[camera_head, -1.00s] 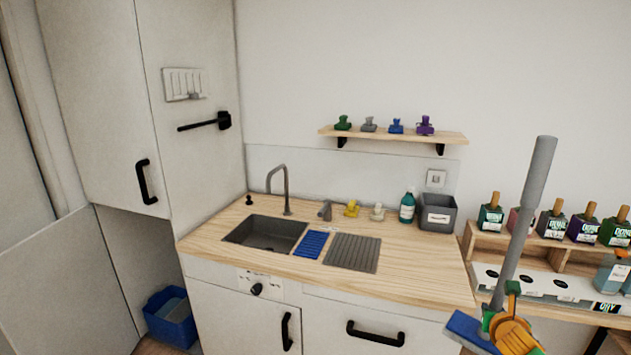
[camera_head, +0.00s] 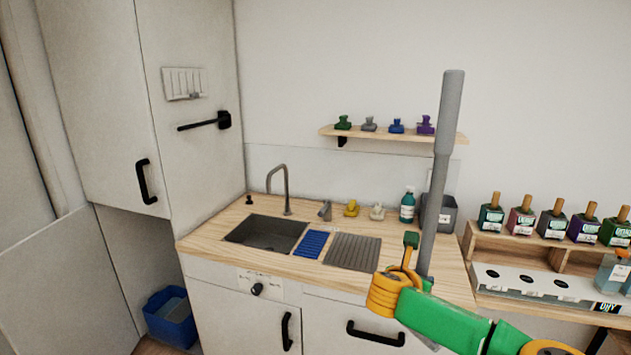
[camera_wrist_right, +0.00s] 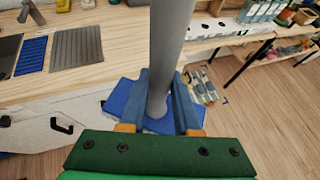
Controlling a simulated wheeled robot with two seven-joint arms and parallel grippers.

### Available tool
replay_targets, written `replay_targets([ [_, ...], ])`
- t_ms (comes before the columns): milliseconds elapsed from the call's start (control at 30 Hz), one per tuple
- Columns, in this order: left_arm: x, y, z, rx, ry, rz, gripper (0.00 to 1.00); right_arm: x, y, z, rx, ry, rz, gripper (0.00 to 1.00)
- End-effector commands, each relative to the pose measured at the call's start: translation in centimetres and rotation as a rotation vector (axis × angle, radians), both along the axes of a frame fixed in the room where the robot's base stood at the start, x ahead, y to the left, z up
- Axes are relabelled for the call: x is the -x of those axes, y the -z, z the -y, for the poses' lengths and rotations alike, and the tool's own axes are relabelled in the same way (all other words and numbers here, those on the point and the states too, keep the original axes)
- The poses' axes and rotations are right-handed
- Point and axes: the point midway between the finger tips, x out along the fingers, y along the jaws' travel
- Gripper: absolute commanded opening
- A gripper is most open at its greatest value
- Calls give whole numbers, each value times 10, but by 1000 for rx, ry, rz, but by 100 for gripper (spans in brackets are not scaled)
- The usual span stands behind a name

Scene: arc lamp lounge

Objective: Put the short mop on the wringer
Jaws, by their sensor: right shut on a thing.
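The short mop has a grey handle (camera_head: 442,160), upright and leaning slightly, in front of the counter's right end in the head view. My right gripper (camera_head: 424,284) is shut on the lower handle. In the right wrist view the gripper (camera_wrist_right: 161,100) has its two fingers on either side of the handle (camera_wrist_right: 172,35), and the flat blue mop head (camera_wrist_right: 122,97) shows below them. My arm hides the mop head in the head view. A blue bucket-like container (camera_head: 170,320) on the floor at lower left may be the wringer; I cannot tell. My left gripper is out of view.
The wooden counter (camera_head: 215,247) holds a sink (camera_head: 266,232), a blue ribbed mat (camera_head: 312,244), a grey ribbed mat (camera_head: 352,251), a teal bottle (camera_head: 407,206) and a grey bin (camera_head: 447,214). A bottle rack (camera_head: 545,255) stands at right. A small wall shelf (camera_head: 385,134) hangs behind the mop.

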Motion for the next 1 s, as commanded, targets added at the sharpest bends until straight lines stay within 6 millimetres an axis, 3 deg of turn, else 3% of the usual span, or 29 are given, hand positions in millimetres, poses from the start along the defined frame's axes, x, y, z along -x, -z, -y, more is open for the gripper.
replay_targets([
  [100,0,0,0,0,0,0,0,30,-4,-36,8,59,3,0],
  [200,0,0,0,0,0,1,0,66,0,-52,9,147,2,0],
  [300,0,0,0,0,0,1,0,103,5,-55,10,246,1,0],
  [700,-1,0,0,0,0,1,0,203,8,-19,6,523,1,0],
  [1000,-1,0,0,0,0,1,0,241,0,6,2,623,-1,0],
])
